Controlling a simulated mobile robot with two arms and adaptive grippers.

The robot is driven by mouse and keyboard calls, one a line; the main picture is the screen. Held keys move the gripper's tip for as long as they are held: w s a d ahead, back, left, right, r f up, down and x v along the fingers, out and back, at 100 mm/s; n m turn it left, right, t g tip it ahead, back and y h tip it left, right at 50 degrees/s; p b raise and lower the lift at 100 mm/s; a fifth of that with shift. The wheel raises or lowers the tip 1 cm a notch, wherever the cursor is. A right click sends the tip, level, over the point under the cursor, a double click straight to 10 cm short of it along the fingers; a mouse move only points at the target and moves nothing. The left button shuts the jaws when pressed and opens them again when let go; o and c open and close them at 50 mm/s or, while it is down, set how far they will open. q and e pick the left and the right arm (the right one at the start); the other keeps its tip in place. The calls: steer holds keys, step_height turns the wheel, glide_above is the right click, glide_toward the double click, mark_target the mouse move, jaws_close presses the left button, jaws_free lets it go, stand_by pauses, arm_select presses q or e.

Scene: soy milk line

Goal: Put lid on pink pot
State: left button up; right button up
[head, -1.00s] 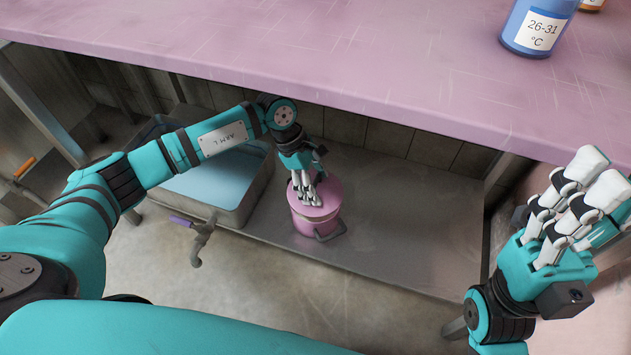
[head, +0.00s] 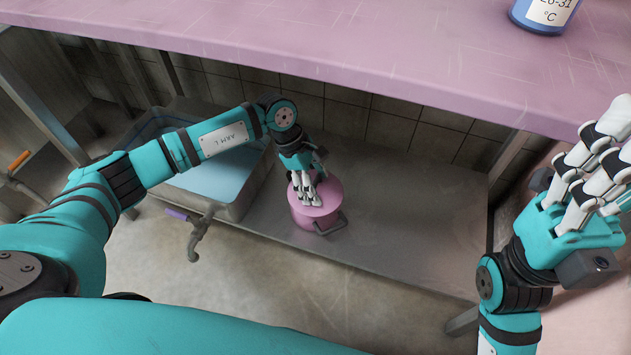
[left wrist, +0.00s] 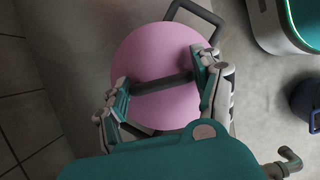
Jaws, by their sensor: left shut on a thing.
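The pink pot (head: 303,220) stands on the grey metal shelf under the pink worktop, its dark side handle facing front right. The round pink lid (head: 331,193) is over the pot's mouth and covers it; I cannot tell if it is fully seated. My left gripper (head: 311,199) is above it. In the left wrist view, the left gripper (left wrist: 163,88) is shut on the dark bar handle of the lid (left wrist: 150,52), which hides most of the pot. My right gripper (head: 603,150) is raised at the right edge, its fingers apart and empty.
A metal basin of bluish liquid (head: 215,180) stands left of the pot, with a tap (head: 197,235) in front. The pink worktop (head: 330,45) overhangs the shelf and holds a blue labelled bottle (head: 542,15). The shelf (head: 410,230) right of the pot is clear.

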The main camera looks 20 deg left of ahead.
arm_select(q)
steer(key=o, duration=1.1)
steer(key=v, duration=1.2)
